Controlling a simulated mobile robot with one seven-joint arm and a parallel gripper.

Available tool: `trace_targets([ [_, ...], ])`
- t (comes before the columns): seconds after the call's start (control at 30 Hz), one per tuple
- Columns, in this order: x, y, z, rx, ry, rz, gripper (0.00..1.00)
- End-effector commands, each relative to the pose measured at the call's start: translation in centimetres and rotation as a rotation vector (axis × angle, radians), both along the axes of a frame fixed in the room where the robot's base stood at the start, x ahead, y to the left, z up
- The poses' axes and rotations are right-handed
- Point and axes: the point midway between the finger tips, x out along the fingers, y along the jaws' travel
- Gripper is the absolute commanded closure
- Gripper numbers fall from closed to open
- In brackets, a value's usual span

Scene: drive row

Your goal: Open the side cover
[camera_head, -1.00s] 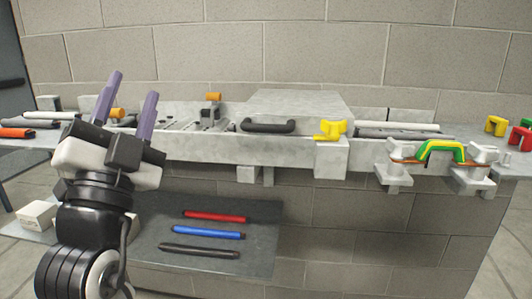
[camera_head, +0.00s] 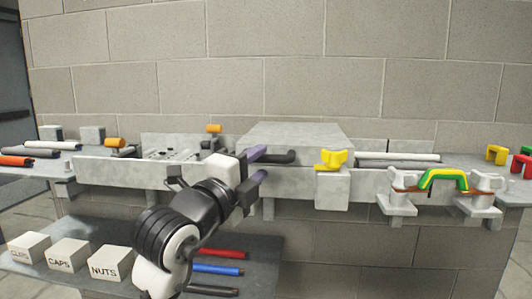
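A raised grey box-like cover (camera_head: 292,133) stands on the grey bench unit. I cannot tell for sure that it is the side cover. A black bar handle (camera_head: 283,158) is on its front, partly hidden by my gripper. A yellow latch-like piece (camera_head: 331,159) sits just right of the handle on a grey block.
A green and yellow arched handle (camera_head: 443,178) sits between grey brackets on the right. Boxes marked CAPS (camera_head: 68,257) and NUTS (camera_head: 110,261) stand on the lower shelf, beside red (camera_head: 222,253) and blue (camera_head: 219,268) rods. Orange knobs (camera_head: 114,143) rise at the left.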

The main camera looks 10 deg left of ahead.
Motion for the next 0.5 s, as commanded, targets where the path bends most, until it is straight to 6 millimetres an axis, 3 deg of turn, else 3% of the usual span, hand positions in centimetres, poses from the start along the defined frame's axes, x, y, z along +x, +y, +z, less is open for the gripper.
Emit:
trace_targets([
  [0.2, 2.7, -1.0, 0.6, 0.0, 0.001, -0.001, 0.62],
  [0.5, 3.5, -1.2, 0.6, 0.0, -0.001, 0.001, 0.62],
])
